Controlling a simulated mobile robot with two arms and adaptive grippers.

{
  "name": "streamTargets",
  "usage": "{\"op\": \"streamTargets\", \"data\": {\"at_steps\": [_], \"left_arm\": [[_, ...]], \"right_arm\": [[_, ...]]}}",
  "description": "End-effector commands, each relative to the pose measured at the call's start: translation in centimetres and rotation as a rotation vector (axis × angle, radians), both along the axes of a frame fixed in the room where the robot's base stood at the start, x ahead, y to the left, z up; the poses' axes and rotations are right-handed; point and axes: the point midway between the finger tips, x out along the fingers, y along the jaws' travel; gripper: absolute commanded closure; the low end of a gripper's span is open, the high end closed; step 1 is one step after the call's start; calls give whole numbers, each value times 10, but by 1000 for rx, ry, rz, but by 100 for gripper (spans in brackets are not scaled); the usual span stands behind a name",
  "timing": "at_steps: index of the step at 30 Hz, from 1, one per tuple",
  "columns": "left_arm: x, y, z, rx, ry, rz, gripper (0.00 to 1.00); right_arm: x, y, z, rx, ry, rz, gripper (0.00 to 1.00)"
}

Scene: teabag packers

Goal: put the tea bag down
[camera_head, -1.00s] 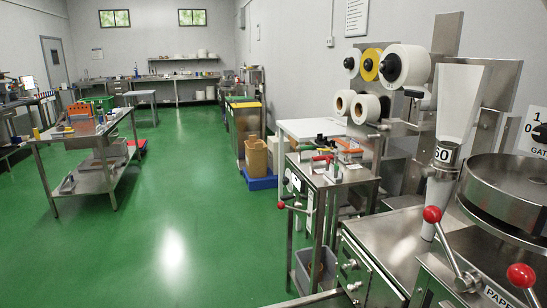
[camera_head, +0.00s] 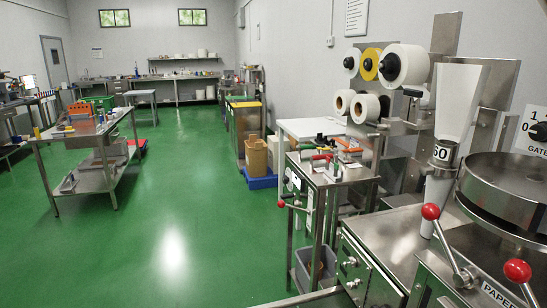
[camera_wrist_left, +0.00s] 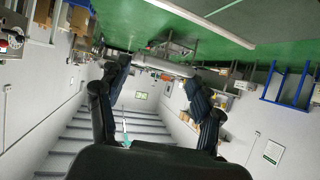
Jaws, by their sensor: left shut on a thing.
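In the left wrist view my left gripper (camera_wrist_left: 157,72) has its two dark fingers apart at the tips, with a pale, slim thing (camera_wrist_left: 165,66) spanning between them. It is shut on this thing, which I take to be the tea bag, though it is too small and dim to make out clearly. Neither gripper shows in the head view, and my right gripper is in no view. No other tea bag can be made out.
A steel packing machine with a round pan (camera_head: 510,185) and red-knobbed levers (camera_head: 431,211) stands close on the right. A steel table (camera_head: 85,135) stands at left. The green floor (camera_head: 170,220) between is clear.

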Motion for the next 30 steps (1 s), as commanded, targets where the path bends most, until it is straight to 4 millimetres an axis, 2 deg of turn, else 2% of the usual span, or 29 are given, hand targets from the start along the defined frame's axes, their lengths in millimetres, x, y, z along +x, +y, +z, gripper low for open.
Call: {"op": "streamTargets", "data": {"at_steps": [1, 6, 12, 16, 21, 25, 30], "left_arm": [[19, 20, 15, 6, -10, 20, 42], [64, 82, 59, 2, -9, 106, 42], [100, 154, 123, -3, -7, 233, 42], [113, 199, 168, -5, -6, 329, 42], [118, 254, 226, -6, -2, 458, 42], [116, 284, 259, -6, 0, 537, 42], [111, 311, 290, -3, 0, 609, 42]], "right_arm": [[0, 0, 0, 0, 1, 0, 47], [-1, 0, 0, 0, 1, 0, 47], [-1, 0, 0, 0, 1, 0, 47], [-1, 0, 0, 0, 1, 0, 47], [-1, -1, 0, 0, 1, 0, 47], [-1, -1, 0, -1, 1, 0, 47], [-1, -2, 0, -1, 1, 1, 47]]}}
